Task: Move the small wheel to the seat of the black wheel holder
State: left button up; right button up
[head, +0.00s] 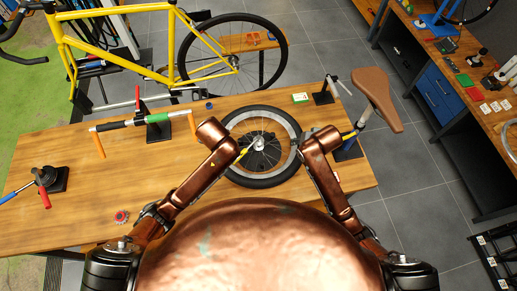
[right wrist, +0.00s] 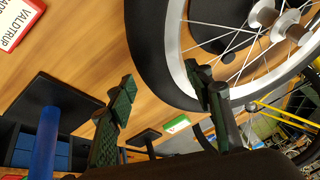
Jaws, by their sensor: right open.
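The small wheel (head: 286,120), with a black tyre and silver rim, is at the right part of the wooden table, roughly flat. A black shape (head: 265,158) shows through its spokes; I cannot tell whether it is the wheel holder. A small black stand (head: 322,96) is at the table's back edge. My left gripper (head: 243,151) is over the wheel's left half near the hub; its jaws are too small to judge. My right gripper (head: 349,135) is right of the wheel. In the right wrist view it is open (right wrist: 158,105), one finger overlapping the wheel's rim (right wrist: 178,60).
A green-and-white box (head: 300,98) lies behind the wheel. The table's left middle is clear.

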jog(key=v, duration=0.7)
jog(key=shift+s+r, duration=0.2)
jog(key=shift+r, duration=0.05)
jog(key=shift+d, duration=0.1)
